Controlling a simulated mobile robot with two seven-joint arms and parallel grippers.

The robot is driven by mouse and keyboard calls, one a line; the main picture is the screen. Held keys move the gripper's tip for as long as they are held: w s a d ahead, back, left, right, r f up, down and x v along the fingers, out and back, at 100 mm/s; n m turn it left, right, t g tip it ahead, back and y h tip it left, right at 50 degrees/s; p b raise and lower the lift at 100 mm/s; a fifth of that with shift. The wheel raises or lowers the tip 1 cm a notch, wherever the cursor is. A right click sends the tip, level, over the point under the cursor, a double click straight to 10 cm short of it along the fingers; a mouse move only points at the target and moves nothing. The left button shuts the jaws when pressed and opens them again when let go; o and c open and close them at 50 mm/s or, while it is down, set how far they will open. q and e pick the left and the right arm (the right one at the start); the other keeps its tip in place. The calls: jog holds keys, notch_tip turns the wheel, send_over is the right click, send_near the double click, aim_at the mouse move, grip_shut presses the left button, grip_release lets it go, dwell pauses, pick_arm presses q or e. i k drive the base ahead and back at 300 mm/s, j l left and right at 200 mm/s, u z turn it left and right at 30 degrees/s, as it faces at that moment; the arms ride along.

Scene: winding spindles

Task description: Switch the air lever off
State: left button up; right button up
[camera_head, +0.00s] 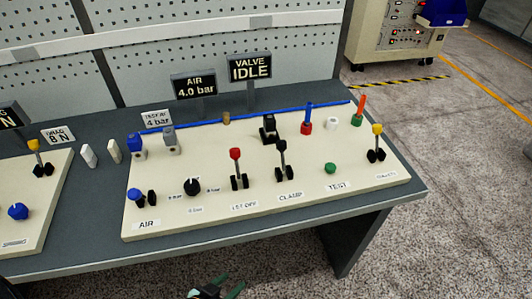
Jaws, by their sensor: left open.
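The air lever (135,195) is a short lever with a blue knob and black bracket. It sits at the front left of the cream panel (200,222), above the label AIR (146,225). The knob leans to the left of its bracket. The air display (195,85) behind the panel reads 4.0 bar. My left gripper (213,292) shows only in part at the bottom edge, in front of the bench and right of the air lever. It is open, apart from the lever, with nothing seen between its greenish fingertips. My right gripper is out of view.
A black dial (192,187), a red-knobbed lever (236,160) and a black clamp lever (281,155) stand right of the air lever. A blue pipe (240,119) crosses the panel's rear. The valve display (249,67) reads IDLE. Floor at right is clear.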

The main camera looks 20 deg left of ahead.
aim_at(134, 194)
jog(key=u, duration=0.4)
jog(key=j+u, duration=0.1)
jog(key=u, duration=0.65)
jog(key=j+u, duration=0.1)
jog(key=u, duration=0.25)
jog(key=k+j, duration=0.1)
jog(key=j, duration=0.3)
jog(key=k+j, duration=0.1)
jog(key=j, duration=0.3)
